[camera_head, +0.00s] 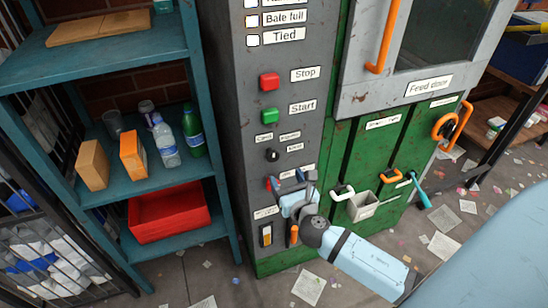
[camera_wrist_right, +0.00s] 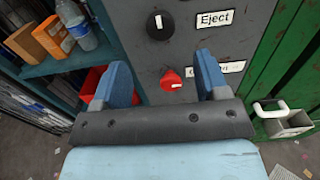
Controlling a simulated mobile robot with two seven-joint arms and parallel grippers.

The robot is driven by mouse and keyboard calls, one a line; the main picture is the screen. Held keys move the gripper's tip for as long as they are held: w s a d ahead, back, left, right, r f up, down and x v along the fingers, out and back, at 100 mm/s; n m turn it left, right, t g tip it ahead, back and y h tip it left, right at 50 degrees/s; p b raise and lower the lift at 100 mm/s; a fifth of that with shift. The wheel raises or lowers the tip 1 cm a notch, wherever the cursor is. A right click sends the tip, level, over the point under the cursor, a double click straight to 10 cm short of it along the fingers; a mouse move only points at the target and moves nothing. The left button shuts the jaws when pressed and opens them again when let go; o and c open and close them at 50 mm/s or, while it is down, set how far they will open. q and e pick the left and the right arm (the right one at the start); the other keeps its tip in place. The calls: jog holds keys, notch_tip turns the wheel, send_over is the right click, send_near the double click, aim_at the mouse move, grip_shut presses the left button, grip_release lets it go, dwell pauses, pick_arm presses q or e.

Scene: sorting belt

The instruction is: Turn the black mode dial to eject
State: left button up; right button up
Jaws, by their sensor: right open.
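The black mode dial (camera_head: 271,155) is on the grey control panel, below the green Start button. In the right wrist view the black dial (camera_wrist_right: 160,25) carries a white mark pointing roughly up, and the "Eject" label (camera_wrist_right: 218,18) is to its right. My right gripper (camera_head: 296,183) is in front of the panel, lower than the dial. In the wrist view its blue fingers (camera_wrist_right: 162,65) are spread apart with nothing between them touching. The dial shows beyond and above the fingertips, apart from them. My left gripper is not in view.
A red knob (camera_wrist_right: 172,79) is below the black dial, its label partly hidden by a finger. A red Stop button (camera_head: 269,81) and green Start button (camera_head: 269,114) are above. Left is a teal shelf (camera_head: 105,205) with bottles and a red bin (camera_head: 168,212); right is the green press door (camera_head: 365,160).

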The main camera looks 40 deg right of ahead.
aim_at(274, 157)
jog(key=x, duration=0.9)
jog(key=shift+w+p, duration=0.3)
jog(key=shift+w, duration=0.05)
jog(key=shift+c, duration=0.5)
jog(key=c, duration=0.8)
